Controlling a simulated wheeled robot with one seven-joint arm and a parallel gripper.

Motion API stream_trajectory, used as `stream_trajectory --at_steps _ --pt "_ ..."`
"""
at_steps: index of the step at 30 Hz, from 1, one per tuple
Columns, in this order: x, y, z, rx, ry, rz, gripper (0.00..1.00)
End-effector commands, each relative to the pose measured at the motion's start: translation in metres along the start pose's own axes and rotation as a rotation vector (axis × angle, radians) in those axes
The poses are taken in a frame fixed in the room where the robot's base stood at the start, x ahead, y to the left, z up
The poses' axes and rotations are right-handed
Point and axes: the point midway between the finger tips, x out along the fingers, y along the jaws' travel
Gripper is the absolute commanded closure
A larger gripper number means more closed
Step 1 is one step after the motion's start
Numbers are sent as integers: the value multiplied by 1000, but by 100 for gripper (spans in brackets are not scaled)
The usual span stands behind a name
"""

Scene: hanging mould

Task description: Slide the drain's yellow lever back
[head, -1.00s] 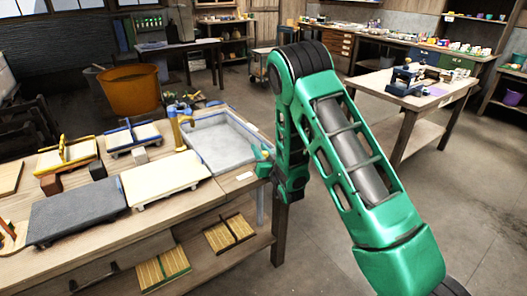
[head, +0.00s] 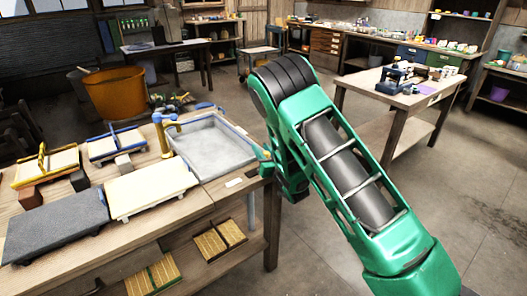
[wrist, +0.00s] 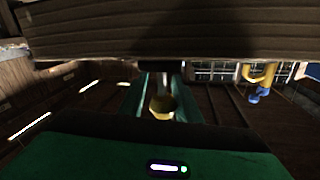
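A grey shallow basin (head: 212,148) with a blue rim is set in the bench, with a yellow tap (head: 163,133) at its left side. A pale pipe (head: 250,208) hangs under its right end. My gripper (wrist: 161,100) is in the dark wrist view, below a broad brown board. A small yellow rounded piece (wrist: 162,107) shows between its green sides; I cannot tell whether it is the drain's lever or whether the fingers touch it. In the head view only a green part of my arm's end shows at the bench's right edge; the fingertips are hidden.
The wooden bench (head: 225,191) carries a cream board (head: 150,187), a grey board (head: 55,226) and moulds with yellow and blue frames. Slatted moulds (head: 220,240) lie on its lower shelf. An orange tub (head: 117,92) stands behind. Floor at right is open.

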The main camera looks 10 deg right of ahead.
Motion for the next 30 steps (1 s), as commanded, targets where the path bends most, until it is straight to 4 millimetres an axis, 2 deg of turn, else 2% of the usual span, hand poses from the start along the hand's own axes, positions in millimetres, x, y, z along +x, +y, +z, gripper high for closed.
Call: stream_trajectory --at_steps 1,10,14,24,30 --pt "-1 6 -1 -5 0 9 59" --pt "0 1 -1 -2 2 2 57" --pt "-8 0 0 -2 1 1 57" --pt "-66 1 1 -2 -2 2 57" --pt "-94 2 1 -2 -1 3 57"
